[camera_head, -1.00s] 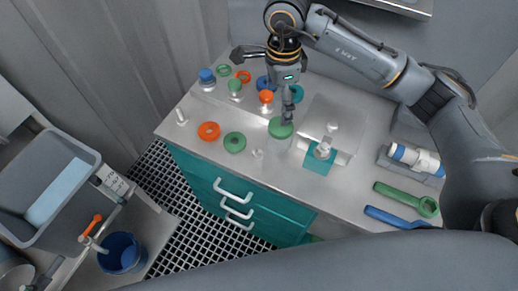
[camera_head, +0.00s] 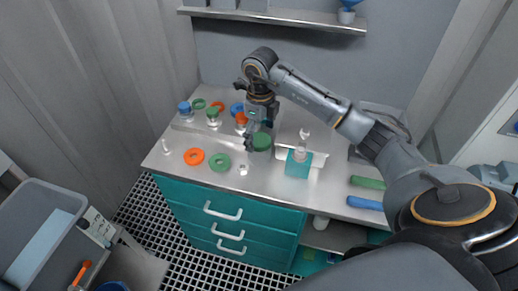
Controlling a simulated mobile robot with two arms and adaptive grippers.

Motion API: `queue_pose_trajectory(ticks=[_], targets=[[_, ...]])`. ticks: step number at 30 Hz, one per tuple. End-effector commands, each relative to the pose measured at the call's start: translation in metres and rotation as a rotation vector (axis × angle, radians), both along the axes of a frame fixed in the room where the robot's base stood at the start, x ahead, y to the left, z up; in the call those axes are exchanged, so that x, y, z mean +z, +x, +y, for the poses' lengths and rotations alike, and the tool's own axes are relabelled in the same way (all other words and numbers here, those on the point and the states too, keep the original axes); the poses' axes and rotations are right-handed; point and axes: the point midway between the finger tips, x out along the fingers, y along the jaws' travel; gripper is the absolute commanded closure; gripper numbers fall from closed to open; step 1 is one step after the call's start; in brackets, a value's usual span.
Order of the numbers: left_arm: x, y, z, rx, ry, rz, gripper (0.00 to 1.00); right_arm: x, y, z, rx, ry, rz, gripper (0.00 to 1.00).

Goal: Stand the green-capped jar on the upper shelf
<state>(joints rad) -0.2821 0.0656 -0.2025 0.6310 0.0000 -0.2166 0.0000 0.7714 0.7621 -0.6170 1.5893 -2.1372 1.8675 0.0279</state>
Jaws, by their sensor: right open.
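A jar with a wide green cap (camera_head: 262,142) stands on the grey worktop, near its middle; its clear body is hard to make out. My right gripper (camera_head: 258,128) is open and points down just above and behind the cap. One finger shows beside the cap's left edge; I cannot tell whether it touches. A smaller green-capped bottle (camera_head: 212,115) stands farther left. The upper shelf (camera_head: 290,17) is a grey wall ledge at the top of the view, well above the worktop. My left gripper is not in view.
Blue-capped (camera_head: 185,108) and orange-capped (camera_head: 241,120) bottles stand at the back left. Orange (camera_head: 194,156) and green (camera_head: 219,162) rings lie in front. A pump bottle (camera_head: 302,146) stands right of the jar. The shelf holds grey boxes and a blue-topped item (camera_head: 347,14) at right.

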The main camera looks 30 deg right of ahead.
Motion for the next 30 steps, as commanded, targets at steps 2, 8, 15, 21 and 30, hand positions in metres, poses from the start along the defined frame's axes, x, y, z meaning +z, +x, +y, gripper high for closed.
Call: queue_pose_trajectory(ticks=[2, 8, 15, 21, 30], targets=[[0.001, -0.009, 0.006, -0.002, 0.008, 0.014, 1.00, -0.004, 0.000, 0.000, 0.000, 0.001, 0.000, 0.07], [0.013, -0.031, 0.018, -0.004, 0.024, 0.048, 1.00, -0.024, -0.004, 0.000, 0.000, 0.002, 0.005, 0.07], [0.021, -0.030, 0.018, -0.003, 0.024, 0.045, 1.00, -0.055, -0.004, -0.001, 0.001, 0.000, 0.001, 0.07], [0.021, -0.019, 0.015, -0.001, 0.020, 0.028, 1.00, -0.058, -0.004, -0.002, 0.002, 0.000, -0.001, 0.07], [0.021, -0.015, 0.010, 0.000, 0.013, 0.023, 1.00, -0.058, -0.004, -0.002, 0.002, -0.001, 0.000, 0.56]])
